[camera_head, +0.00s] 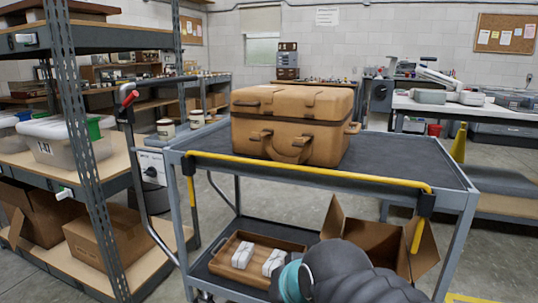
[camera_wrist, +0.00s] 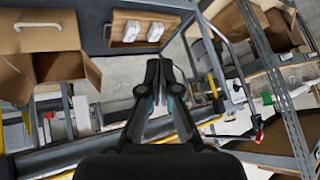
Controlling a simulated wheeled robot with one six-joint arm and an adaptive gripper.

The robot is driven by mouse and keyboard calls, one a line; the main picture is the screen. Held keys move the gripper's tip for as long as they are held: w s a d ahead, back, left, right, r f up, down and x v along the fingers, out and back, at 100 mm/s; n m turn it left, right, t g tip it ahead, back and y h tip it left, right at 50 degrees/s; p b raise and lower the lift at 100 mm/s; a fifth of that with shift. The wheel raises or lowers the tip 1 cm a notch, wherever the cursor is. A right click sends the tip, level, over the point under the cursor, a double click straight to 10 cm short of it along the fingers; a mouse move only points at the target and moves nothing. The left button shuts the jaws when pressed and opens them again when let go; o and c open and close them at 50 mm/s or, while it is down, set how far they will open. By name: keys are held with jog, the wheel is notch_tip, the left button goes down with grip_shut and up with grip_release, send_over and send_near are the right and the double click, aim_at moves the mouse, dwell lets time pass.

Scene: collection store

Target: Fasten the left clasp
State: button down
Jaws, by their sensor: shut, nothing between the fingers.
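A tan hard case (camera_head: 290,122) stands closed on the top shelf of a grey cart. My gripper (camera_wrist: 159,66) is shut and empty in the wrist view, away from the case. The wrist view does not show the case. In the head view only my dark arm shows, low at the front of the cart; the fingers are not visible.
The cart has a yellow rail (camera_head: 310,171) along its near edge. Its lower shelf holds a wooden tray (camera_head: 224,275) with white items and an open cardboard box (camera_head: 421,257). Metal shelving (camera_head: 77,150) stands close on the left. The cart top is clear right of the case.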

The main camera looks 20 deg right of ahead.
jog(key=w+a+r+m+t+y+b, duration=0.1)
jog(key=w+a+r+m+t+b, duration=0.15)
jog(key=w+m, duration=0.4)
jog(key=w+a+r+m+t+b, duration=0.1)
jog(key=w+a+r+m+t, duration=0.25)
jog(key=w, duration=0.65)
jog(key=m+t+h+b, duration=0.55)
jog(key=m+h, duration=1.15)
jog(key=m, duration=1.4)
send_near(261, 135)
jog(key=shift+g, duration=0.55)
jog(key=w, duration=0.1)
jog(key=w+d+r, duration=0.1)
jog(key=w+r, duration=0.1)
jog(key=shift+w+d, duration=0.25)
jog(key=shift+w, duration=0.05)
jog(key=shift+d+r, duration=0.1)
